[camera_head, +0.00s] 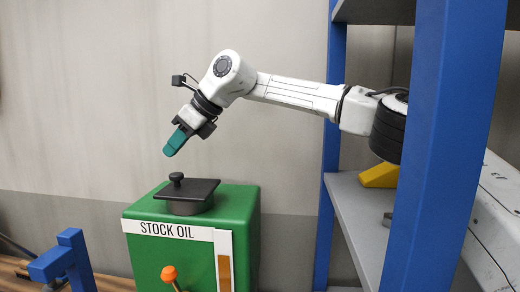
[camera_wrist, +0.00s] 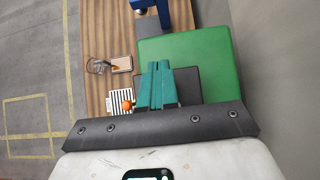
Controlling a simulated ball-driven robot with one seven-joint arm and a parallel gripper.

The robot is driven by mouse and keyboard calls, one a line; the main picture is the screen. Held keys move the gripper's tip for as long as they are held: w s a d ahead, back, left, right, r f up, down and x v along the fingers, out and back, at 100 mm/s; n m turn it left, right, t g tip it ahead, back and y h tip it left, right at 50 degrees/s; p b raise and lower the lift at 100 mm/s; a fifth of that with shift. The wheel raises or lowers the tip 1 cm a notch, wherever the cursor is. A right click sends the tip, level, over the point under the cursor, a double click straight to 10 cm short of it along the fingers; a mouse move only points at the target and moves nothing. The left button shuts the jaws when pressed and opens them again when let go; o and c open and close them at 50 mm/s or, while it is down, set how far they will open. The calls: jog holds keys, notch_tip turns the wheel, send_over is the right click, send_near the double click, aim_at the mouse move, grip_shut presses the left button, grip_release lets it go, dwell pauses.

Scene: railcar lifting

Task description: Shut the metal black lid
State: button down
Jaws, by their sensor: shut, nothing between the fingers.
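The black lid (camera_head: 190,189) with a round knob (camera_head: 176,179) lies flat on top of the green STOCK OIL box (camera_head: 150,255). It looks seated on a dark round neck. My gripper (camera_head: 168,151) has teal fingers that are shut and empty, above the lid and a little left of the knob. In the wrist view my gripper (camera_wrist: 160,66) hides the middle of the lid; a dark edge of the lid (camera_wrist: 187,86) shows beside the fingers over the green box top (camera_wrist: 215,58).
A blue shelf post (camera_head: 440,150) and grey shelf (camera_head: 352,200) stand right of the box. An orange knob (camera_head: 169,273) sticks out at the box front. A blue frame (camera_head: 68,262) stands at lower left on a wooden surface (camera_wrist: 98,40). Air above the box is free.

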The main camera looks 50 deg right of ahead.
jog(key=b+v, duration=0.2)
jog(key=v, duration=0.8)
jog(key=shift+s+r+b, duration=0.25)
jog(key=shift+r+b, duration=0.05)
jog(key=shift+b, duration=0.05)
jog(key=shift+d, duration=0.15)
